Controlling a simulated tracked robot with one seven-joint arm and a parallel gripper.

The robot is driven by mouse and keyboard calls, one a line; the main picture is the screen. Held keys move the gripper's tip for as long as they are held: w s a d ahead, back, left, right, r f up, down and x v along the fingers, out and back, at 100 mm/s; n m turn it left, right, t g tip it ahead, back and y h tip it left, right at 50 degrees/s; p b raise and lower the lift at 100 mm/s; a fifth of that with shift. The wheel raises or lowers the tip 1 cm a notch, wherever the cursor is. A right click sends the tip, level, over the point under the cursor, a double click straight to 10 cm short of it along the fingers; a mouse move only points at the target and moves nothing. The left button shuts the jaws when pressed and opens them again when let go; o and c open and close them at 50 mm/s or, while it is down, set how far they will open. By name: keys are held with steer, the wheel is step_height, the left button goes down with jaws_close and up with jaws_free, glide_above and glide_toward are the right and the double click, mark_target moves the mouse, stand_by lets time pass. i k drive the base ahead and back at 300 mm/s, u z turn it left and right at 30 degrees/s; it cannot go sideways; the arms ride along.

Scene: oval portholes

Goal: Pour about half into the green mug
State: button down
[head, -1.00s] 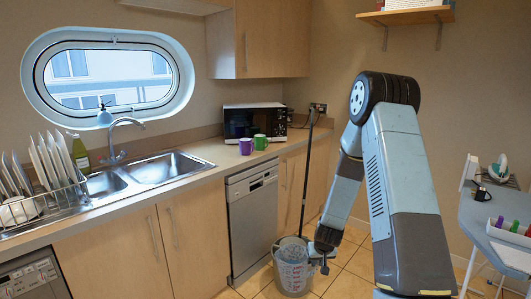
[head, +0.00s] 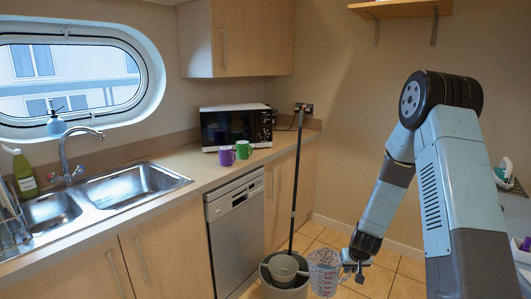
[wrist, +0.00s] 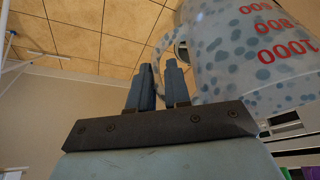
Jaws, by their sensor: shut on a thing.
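My gripper (head: 350,262) is shut on the handle of a clear spotted measuring jug (head: 323,274) with red markings, held low beside the mop bucket. In the wrist view the jug (wrist: 240,45) fills the upper right, and my gripper's fingers (wrist: 160,85) are at its handle. Its contents cannot be made out. The green mug (head: 243,150) stands on the counter in front of the microwave, far up and left of my gripper. A purple mug (head: 226,156) stands just left of it.
The microwave (head: 236,128) backs the mugs. A bucket (head: 285,282) with a long-handled mop (head: 298,180) stands left of the jug. The sink (head: 135,184) and dishwasher (head: 236,230) are to the left. A table edge (head: 518,215) shows at the right.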

mark_target(242, 146)
steer(key=u, duration=0.05)
steer(key=i, duration=1.7)
steer(key=u, duration=0.9)
steer(key=k, duration=1.2)
steer(key=u, duration=0.05)
steer(key=i, duration=0.55)
steer(key=u, duration=0.25)
